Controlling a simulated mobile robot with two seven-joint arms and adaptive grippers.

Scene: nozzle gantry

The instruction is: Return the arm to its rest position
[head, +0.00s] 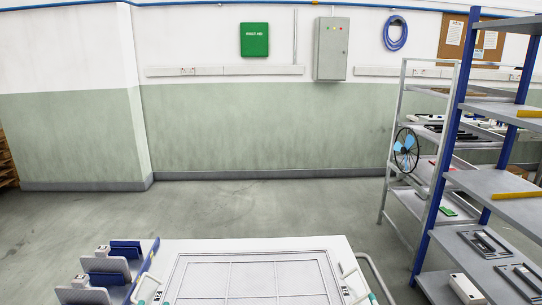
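Neither of my arms shows in the head view, and neither gripper can be seen. A white work surface (336,244) fills the bottom middle of the picture, with a gridded panel (250,277) on it. The near part of the surface is cut off by the picture's lower edge.
Blue and grey holders (122,268) stand left of the work surface. The floor (240,205) behind the surface is clear up to the wall.

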